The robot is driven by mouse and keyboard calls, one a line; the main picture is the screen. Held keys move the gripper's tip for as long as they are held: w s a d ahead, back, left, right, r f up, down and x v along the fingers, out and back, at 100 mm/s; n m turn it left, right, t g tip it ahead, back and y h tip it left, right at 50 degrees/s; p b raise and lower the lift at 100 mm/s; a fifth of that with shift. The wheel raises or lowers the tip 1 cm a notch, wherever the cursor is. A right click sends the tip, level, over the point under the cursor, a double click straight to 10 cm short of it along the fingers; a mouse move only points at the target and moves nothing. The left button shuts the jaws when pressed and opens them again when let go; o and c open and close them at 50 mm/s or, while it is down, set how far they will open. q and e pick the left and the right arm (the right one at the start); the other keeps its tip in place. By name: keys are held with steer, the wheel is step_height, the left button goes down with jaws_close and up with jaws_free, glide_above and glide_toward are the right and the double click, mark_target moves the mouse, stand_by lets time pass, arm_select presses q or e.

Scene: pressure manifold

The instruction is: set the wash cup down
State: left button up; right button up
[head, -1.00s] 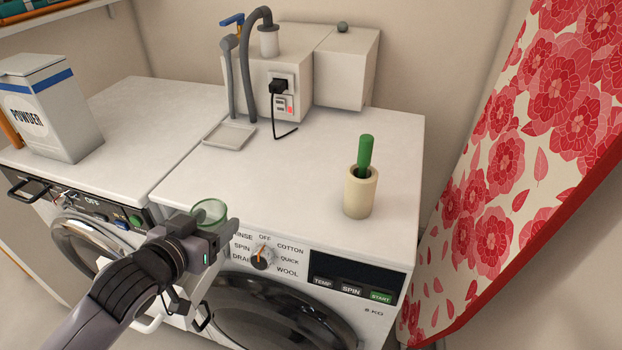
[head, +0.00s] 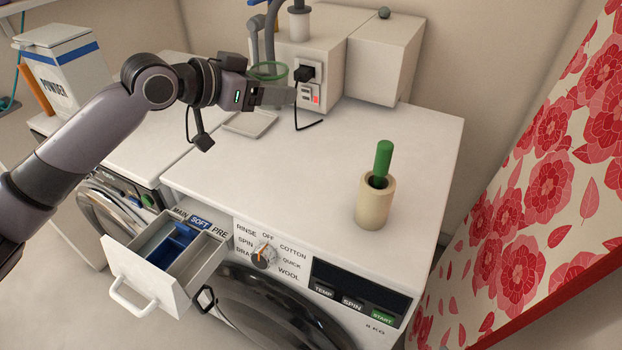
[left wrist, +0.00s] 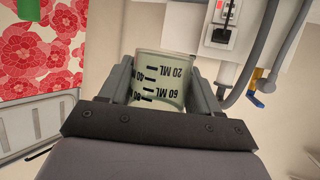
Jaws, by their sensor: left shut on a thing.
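The wash cup (head: 268,71) is a clear greenish cup with a green rim. In the left wrist view the cup (left wrist: 165,75) shows black ML marks and sits between the two fingers. My left gripper (head: 275,93) is shut on it and holds it near the back of the washing machine top, in front of the grey hose. A shallow grey tray (head: 262,125) lies just below the gripper in the picture, partly hidden by it. I cannot tell the cup's height above the top. My right gripper is not in view.
The white box with the socket and black plug (head: 306,74) stands close behind the gripper. A cream holder with a green handle (head: 374,205) stands at the right. The detergent drawer (head: 150,277) is open at the front. The middle of the machine top (head: 310,160) is clear.

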arm_select(q)
glide_above(278, 184)
step_height(278, 184, down, 14)
steer(key=shift+f, duration=0.1)
steer(key=shift+f+b, duration=0.45)
steer(key=shift+f, duration=2.15)
steer(key=shift+f, duration=0.15)
steer(key=o, duration=1.1)
steer(key=shift+c, duration=0.2)
